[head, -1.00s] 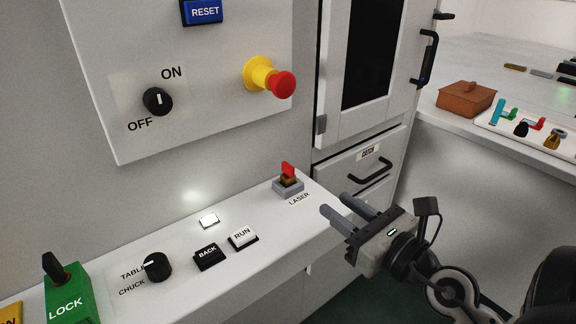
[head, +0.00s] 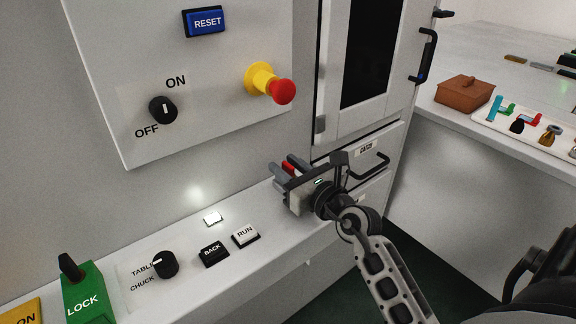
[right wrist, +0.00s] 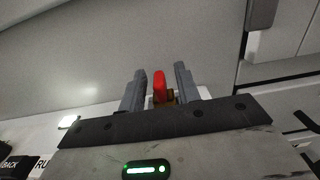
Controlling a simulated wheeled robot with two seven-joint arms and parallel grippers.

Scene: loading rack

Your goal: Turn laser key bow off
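The laser key has a red bow (head: 288,168) and sits on the ledge at the right end, mostly hidden behind my right gripper in the head view. In the right wrist view the red bow (right wrist: 159,87) stands upright above a brownish base (right wrist: 170,97), between the two fingers. My right gripper (head: 285,168) is open, with one finger on each side of the bow. In the right wrist view its fingers (right wrist: 158,85) show gaps to the bow. My left gripper is not in view.
On the ledge are the RUN button (head: 245,235), BACK button (head: 213,253), TABLE/CHUCK knob (head: 165,264) and green LOCK block (head: 84,296). Above are an ON/OFF knob (head: 163,110), red emergency button (head: 281,92) and RESET button (head: 204,21). A drawer handle (head: 371,166) is close right.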

